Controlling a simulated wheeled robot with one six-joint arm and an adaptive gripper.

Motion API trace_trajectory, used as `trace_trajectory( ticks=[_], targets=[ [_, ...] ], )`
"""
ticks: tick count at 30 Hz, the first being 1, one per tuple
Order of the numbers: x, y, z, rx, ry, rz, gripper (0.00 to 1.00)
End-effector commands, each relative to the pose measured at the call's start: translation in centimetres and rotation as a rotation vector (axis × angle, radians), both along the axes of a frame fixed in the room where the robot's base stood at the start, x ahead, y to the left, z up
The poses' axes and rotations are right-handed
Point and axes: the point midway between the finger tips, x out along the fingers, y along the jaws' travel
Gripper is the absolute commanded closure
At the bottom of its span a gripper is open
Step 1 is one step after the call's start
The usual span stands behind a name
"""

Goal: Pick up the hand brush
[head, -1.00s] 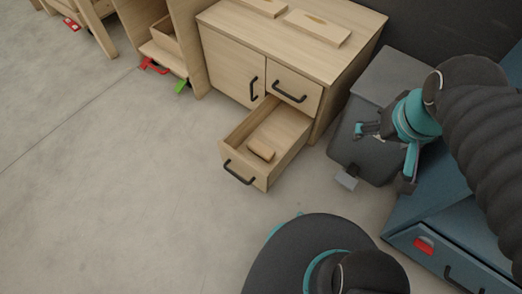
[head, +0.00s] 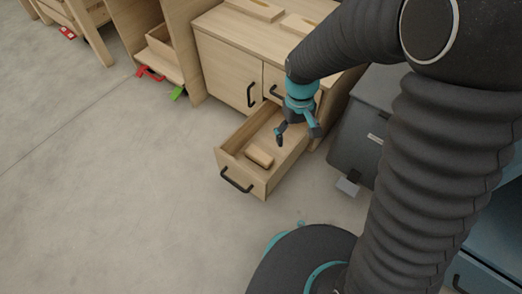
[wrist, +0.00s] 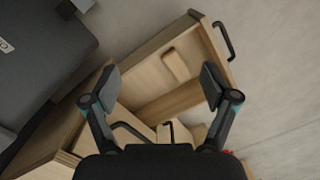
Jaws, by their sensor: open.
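The hand brush appears to be the small pale wooden block with rounded edges (head: 259,157) lying in the open drawer (head: 232,164) of the wooden cabinet. No bristles can be made out. It also shows in the wrist view (wrist: 175,65), near the drawer's front end. My gripper (head: 298,134) is open and empty, above the drawer and to the right of the block in the head view. In the wrist view, the fingers (wrist: 160,86) are spread wide, with the block ahead of them and apart from both.
The cabinet (head: 225,62) has black handles, and two flat wooden pieces (head: 254,10) lie on top. A dark grey bin (head: 354,140) stands to the right of the drawer. Red (head: 150,72) and green (head: 177,93) items lie to the left. The floor in front is clear.

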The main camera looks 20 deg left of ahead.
Motion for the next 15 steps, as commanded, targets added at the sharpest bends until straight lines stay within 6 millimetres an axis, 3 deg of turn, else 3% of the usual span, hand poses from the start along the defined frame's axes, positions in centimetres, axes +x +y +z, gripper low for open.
trace_trajectory(
  ticks=[1,9,15],
  targets=[
    [0.4,1.1,-1.9,-0.007,0.019,0.036,0.15],
    [2.5,6.4,-10.1,-0.015,0.061,0.224,0.15],
    [4.6,9.6,-14.6,0.005,0.048,0.357,0.15]
  ],
)
